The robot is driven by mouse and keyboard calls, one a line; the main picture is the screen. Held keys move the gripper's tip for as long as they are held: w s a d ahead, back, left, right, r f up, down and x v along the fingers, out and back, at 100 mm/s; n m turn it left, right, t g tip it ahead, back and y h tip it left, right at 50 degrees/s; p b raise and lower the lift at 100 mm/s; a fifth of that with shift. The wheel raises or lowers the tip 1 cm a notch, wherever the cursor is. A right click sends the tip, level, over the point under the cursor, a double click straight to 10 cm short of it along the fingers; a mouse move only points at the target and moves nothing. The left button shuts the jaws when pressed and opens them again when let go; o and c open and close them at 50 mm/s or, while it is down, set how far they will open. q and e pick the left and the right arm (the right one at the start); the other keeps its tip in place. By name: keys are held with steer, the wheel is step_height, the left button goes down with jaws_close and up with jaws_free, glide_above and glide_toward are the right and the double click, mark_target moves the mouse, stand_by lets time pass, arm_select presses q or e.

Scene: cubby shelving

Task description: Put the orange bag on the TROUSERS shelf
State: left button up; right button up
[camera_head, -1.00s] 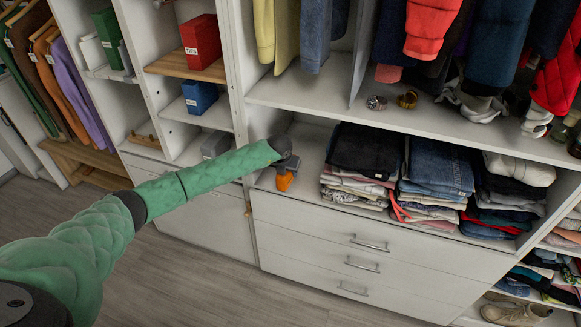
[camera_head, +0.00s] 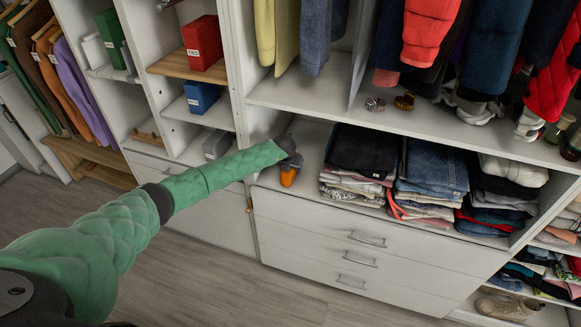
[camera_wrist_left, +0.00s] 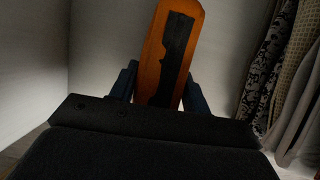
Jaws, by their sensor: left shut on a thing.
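The orange bag (camera_head: 288,178) is at the left end of the shelf bay with folded clothes, left of the stacks. In the left wrist view the bag (camera_wrist_left: 152,62) is a narrow orange shape with a dark patch, upright between the fingers. My left gripper (camera_head: 290,163) is shut on it, reaching over the shelf's front part. The head view does not clearly show whether the bag touches the shelf board (camera_head: 310,201). I can read no TROUSERS label. My right gripper is out of view.
Stacks of folded jeans and tops (camera_head: 360,160) stand right of the bag, with a bare strip between. A side panel (camera_head: 238,75) is on the left, an upper board (camera_head: 330,105) is above, and drawers (camera_head: 350,255) are below. Clothes hang overhead.

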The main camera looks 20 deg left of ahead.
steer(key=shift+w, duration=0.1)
arm_select(q)
steer(key=o, duration=1.3)
steer(key=shift+c, duration=0.2)
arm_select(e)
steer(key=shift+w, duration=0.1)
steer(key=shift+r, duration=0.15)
arm_select(q)
steer(key=shift+s+r, duration=0.1)
steer(key=shift+r, duration=0.05)
steer(key=shift+s+r+b, duration=0.15)
steer(key=shift+r+b, duration=0.2)
steer(key=b+v, duration=0.1)
steer(key=v, duration=0.3)
steer(key=shift+b, duration=0.3)
steer(key=b+v, duration=0.1)
steer(key=v, duration=0.4)
steer(key=shift+s+r+b, duration=0.1)
steer(key=shift+r+b, duration=0.15)
steer(key=shift+b, duration=0.1)
steer(key=shift+s+r, duration=0.25)
steer(key=shift+r, duration=0.4)
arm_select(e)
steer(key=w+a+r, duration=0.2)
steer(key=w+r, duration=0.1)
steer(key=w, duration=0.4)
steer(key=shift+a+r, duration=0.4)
